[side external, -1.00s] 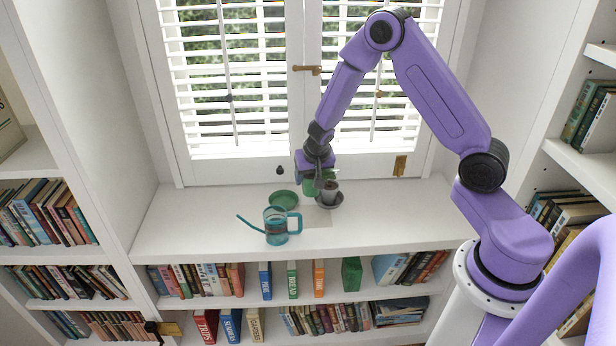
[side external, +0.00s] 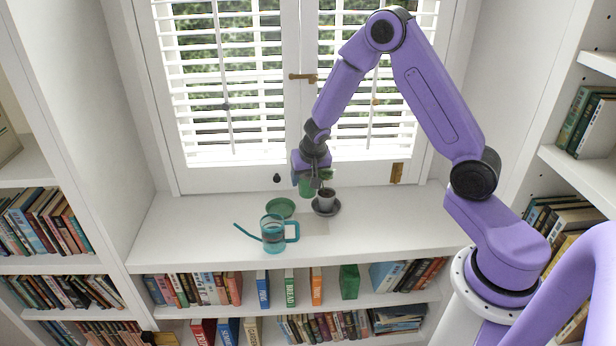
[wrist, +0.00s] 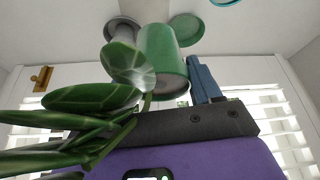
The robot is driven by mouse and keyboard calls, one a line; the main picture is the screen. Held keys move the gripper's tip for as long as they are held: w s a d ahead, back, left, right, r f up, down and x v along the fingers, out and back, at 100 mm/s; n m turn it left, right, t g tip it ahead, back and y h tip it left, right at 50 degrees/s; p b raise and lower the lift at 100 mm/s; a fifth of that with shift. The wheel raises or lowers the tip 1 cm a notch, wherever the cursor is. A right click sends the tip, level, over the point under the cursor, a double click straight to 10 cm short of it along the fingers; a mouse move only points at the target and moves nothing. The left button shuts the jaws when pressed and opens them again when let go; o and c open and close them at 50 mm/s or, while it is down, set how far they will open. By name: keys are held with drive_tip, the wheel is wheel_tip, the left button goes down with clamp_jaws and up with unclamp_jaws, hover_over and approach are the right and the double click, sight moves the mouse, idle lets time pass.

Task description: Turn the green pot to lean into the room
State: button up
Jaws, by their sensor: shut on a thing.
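My gripper (side external: 308,176) is shut on the green pot (side external: 306,187) and holds it above the white shelf top, close to the window. In the wrist view the green pot (wrist: 162,55) is beside the blue finger (wrist: 203,80), and large green leaves of its plant (wrist: 95,97) hang across the left of the picture. The green saucer (side external: 281,208) is empty, left of the pot; it also shows in the wrist view (wrist: 190,28). The pot's base seems clear of the shelf.
A grey pot with a small plant (side external: 327,199) stands on a dark saucer (side external: 336,210) just right of the green pot. A teal watering can (side external: 273,233) stands nearer the shelf's front edge. The shuttered window (side external: 215,140) is close behind. The shelf's left end is clear.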

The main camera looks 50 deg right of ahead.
drive_tip(key=shift+m, duration=0.7)
drive_tip(key=w+f, duration=0.4)
drive_tip(key=w+d+f, duration=0.1)
drive_tip(key=w+f, duration=0.3)
drive_tip(key=w, duration=0.1)
drive_tip(key=w+d+f, duration=0.1)
drive_tip(key=w+f, duration=0.3)
drive_tip(key=shift+w, duration=0.35)
drive_tip(key=shift+f, duration=1.6)
drive_tip(key=o, duration=1.5)
drive_tip(key=shift+h, duration=0.3)
drive_tip(key=shift+c, duration=0.2)
